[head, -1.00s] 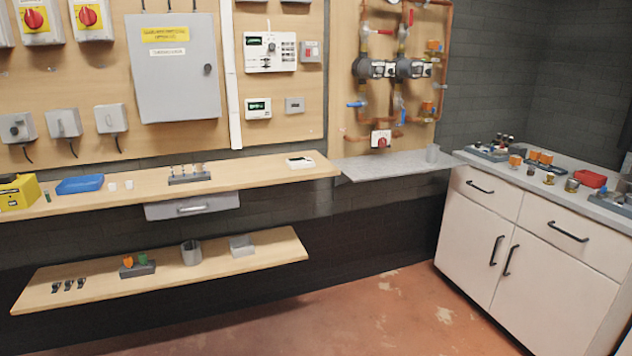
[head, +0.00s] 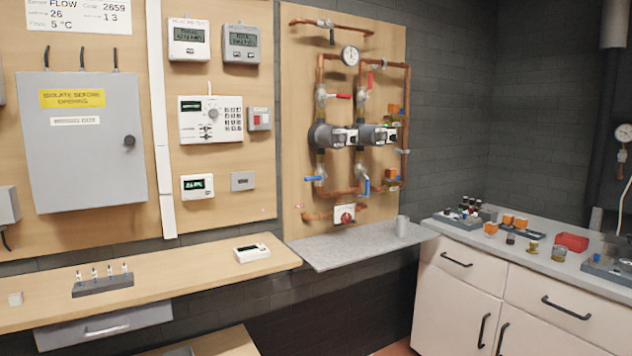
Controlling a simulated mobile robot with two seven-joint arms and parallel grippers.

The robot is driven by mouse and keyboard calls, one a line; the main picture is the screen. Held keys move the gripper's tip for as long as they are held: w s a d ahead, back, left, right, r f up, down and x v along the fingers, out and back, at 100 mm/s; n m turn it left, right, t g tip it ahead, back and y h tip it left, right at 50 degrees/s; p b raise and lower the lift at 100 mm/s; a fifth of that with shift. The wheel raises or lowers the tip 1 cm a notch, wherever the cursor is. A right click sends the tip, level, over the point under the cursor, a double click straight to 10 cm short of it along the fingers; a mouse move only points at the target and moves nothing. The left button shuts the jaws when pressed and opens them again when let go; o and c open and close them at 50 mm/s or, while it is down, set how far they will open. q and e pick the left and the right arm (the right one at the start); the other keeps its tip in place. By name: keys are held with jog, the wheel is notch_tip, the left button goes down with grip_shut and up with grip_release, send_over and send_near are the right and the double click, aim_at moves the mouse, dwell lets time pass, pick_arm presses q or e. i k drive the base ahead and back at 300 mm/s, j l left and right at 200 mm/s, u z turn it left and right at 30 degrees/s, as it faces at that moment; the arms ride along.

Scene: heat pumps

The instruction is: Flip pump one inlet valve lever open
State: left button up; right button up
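Two dark pumps with white and black boxes sit side by side in the copper pipework on the wooden wall panel: the left pump (head: 322,135) and the right pump (head: 366,135). Below the left pump a blue valve lever (head: 313,178) lies across its pipe, pointing left. Below the right pump another blue lever (head: 367,186) stands roughly along its pipe. Above the left pump a red lever (head: 338,96) points right, across the pipe. Above the right pump a red lever (head: 370,80) stands roughly upright. No label for pump one is readable. Neither gripper is in view.
A grey shelf (head: 345,250) with a metal cup (head: 402,226) juts out below the pipework. A red rotary switch (head: 345,214) is low on the panel. A wooden shelf (head: 200,276) lies left, a white cabinet (head: 455,310) with small parts on top right.

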aim_at(324, 175)
jog(key=i+l+u, duration=0.15)
jog(key=i+l, duration=0.15)
jog(key=i+l+u, duration=0.1)
jog(key=i+l, duration=0.2)
jog(key=i+l+u, duration=0.15)
jog(key=i+l, duration=0.15)
jog(key=l, duration=0.2)
jog(key=i+l+u, duration=0.15)
jog(key=l, duration=0.25)
jog(key=i+l+u, duration=0.1)
jog(key=i+l, duration=0.2)
jog(key=l, duration=0.15)
jog(key=i+l+u, duration=0.15)
jog(key=l, duration=0.35)
jog(key=i+l+u, duration=0.15)
jog(key=i+l, duration=0.15)
jog(key=l, duration=0.2)
jog(key=i+l+u, duration=0.1)
jog(key=l, duration=0.4)
